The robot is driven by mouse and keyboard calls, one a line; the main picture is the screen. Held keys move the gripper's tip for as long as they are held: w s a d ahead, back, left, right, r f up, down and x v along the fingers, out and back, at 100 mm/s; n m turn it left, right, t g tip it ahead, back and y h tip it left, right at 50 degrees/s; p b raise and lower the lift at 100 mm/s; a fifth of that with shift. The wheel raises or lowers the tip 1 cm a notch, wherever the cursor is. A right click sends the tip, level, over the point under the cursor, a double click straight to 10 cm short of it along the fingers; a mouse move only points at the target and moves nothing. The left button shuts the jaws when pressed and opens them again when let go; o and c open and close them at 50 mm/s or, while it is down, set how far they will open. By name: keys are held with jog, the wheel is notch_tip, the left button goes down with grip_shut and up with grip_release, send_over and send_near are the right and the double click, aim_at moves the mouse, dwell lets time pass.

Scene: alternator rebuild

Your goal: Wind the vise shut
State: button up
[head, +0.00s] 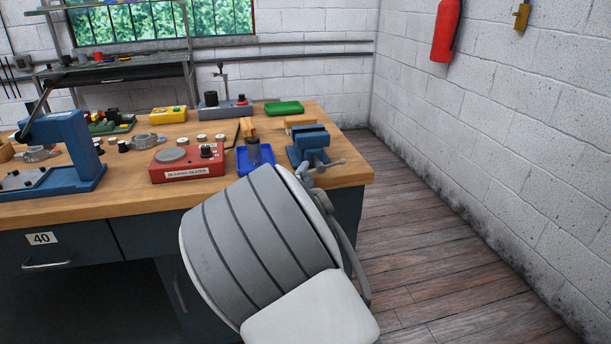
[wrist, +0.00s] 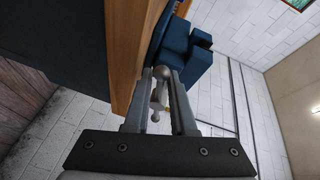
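The blue vise (head: 312,145) is mounted at the front right corner of the wooden workbench; its body also shows at the top of the wrist view (wrist: 185,58). Its grey handle bar (head: 330,165) sticks out toward the front right. In the wrist view, the handle (wrist: 157,98) with its ball end lies between the fingers of my gripper (wrist: 161,76). The fingers stand apart on either side of it, with some space visible. In the head view my own arm hides most of the gripper. I cannot tell how wide the vise jaws stand.
The workbench (head: 130,205) carries a blue tray (head: 262,168), a red bearing heater (head: 187,162), a blue press (head: 62,150) and a green tray (head: 284,107). Wooden floor lies clear to the right, up to the white block wall.

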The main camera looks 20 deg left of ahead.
grip_shut()
jog(key=shift+r+p, duration=0.15)
jog(key=shift+p, duration=0.2)
